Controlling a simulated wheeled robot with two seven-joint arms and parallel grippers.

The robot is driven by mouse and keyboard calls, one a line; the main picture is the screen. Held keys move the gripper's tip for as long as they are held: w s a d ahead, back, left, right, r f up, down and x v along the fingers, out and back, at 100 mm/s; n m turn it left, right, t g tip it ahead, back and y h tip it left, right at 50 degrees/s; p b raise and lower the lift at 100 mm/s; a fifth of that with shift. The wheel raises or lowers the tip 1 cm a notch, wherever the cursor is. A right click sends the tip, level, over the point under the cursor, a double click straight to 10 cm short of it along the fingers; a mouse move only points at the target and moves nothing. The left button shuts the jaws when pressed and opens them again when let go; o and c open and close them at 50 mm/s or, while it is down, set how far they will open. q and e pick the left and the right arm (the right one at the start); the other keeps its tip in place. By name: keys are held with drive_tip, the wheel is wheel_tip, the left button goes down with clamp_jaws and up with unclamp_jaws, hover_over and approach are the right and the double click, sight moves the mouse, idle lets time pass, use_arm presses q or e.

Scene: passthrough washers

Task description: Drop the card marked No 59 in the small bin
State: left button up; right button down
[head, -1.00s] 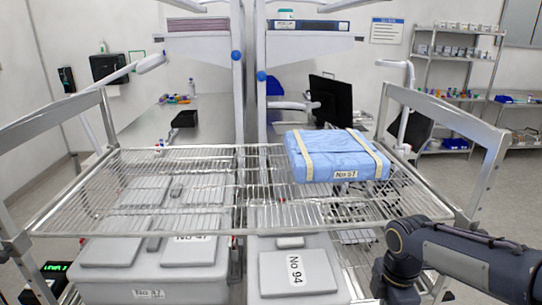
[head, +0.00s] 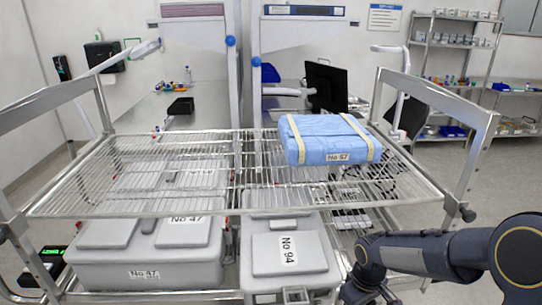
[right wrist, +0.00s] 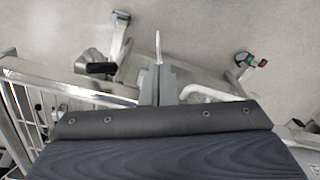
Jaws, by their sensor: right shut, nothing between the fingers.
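No card marked No 59 can be made out in either view, and I cannot pick out a small bin. My right arm reaches in from the lower right of the head view, with its end cut off by the bottom edge. My right gripper (right wrist: 158,80) shows in the right wrist view, shut and empty, over the floor beside a metal rail. My left gripper is not in view.
A wire-shelf cart (head: 150,212) stands in front. Grey boxes marked No 47 (head: 140,255) and No 94 (head: 262,270) sit below. Open floor (head: 490,180) lies to the right.

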drive_tip(key=f+m, duration=0.1)
drive_tip(key=m, duration=0.1)
drive_tip(key=f+m, duration=0.2)
drive_tip(key=a+f+m, duration=0.1)
drive_tip(key=shift+w+f+m, duration=0.3)
drive_tip(key=shift+f+m, duration=0.05)
drive_tip(key=shift+m, duration=0.05)
